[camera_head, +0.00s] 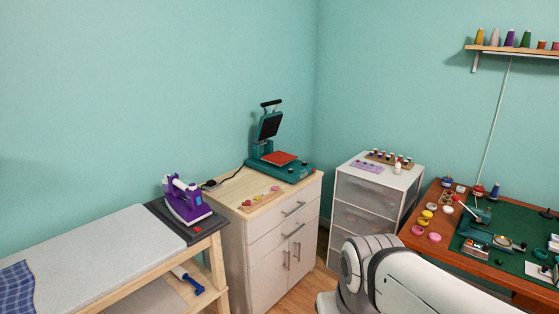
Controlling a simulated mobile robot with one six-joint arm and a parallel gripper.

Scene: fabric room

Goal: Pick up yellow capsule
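I cannot tell for sure which thing is the yellow capsule. Small yellow round pieces (427,214) lie at the left side of the wooden desk on the right, among pink and pale ones. A small wooden tray (246,208) on the cabinet top also holds tiny pink and yellowish pieces, too small to make out. My white arm fills the bottom right of the view, in front of the desk's near left part. My gripper is out of view, so its state and place do not show.
A white drawer unit (367,193) stands in the corner. The wooden cabinet (262,229) holds a heat press (278,160). A purple iron (186,201) stands on the ironing table (100,247). Little floor shows.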

